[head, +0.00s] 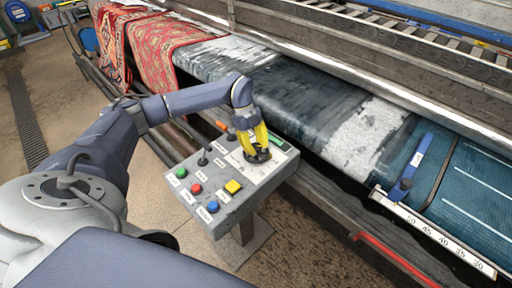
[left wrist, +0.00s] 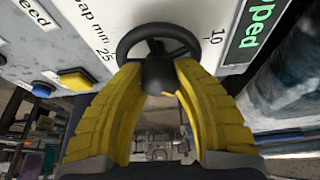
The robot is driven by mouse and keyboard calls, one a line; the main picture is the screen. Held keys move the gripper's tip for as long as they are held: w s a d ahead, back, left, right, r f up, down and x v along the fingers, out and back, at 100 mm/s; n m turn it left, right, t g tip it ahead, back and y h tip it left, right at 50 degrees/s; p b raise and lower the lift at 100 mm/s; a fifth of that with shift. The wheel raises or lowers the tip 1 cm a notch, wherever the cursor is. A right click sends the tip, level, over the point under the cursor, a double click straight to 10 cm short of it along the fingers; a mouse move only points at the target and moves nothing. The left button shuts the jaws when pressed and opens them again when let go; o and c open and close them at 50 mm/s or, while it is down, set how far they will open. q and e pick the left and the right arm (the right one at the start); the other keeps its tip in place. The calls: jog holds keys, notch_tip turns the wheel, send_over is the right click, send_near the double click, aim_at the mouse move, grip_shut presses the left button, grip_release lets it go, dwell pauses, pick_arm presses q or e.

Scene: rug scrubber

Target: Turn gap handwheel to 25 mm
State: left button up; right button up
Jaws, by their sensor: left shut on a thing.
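The gap handwheel (left wrist: 157,45) is a black wheel on the light panel of the control box, with a black hub in its middle. In the left wrist view the panel beside it reads "Gap mm", with 25 to the left of the wheel and 10 to the right. My left gripper (left wrist: 158,92) has its yellow fingers shut on the handwheel's hub. In the head view my left gripper (head: 256,146) comes down on the handwheel (head: 257,156) and partly hides it. The right gripper is not in view.
The control box (head: 232,205) carries green, red and blue buttons, a yellow button (head: 233,187) and black knobs close by. A green display (left wrist: 253,35) ending in "pped" is beside the wheel. A scale (head: 436,234) and a blue lever (head: 408,170) stand at the right by the wet rugs.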

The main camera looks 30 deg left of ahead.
pick_arm(q)
jog(key=m+g, duration=0.1)
jog(key=m, duration=0.2)
jog(key=m+g+y, duration=0.1)
jog(key=m, duration=0.2)
jog(key=shift+m, duration=0.3)
jog(key=m+y, duration=0.1)
jog(key=m, duration=0.2)
jog(key=m+g+y, duration=0.1)
jog(key=m, duration=0.2)
jog(key=shift+d+y, duration=0.1)
jog(key=shift+y, duration=0.2)
jog(key=m+y, duration=0.1)
jog(key=m, duration=0.2)
jog(key=m+y, duration=0.1)
jog(key=m, duration=0.2)
jog(key=shift+s+f+m+y, duration=0.1)
jog(key=shift+m+y, duration=0.2)
jog(key=shift+m, duration=0.1)
jog(key=m+y, duration=0.1)
jog(key=m, duration=0.2)
jog(key=m+t+y, duration=0.1)
jog(key=m, duration=0.2)
jog(key=shift+m+t, duration=0.3)
jog(key=shift+m, duration=0.1)
jog(key=o, duration=1.3)
jog(key=shift+c, duration=0.2)
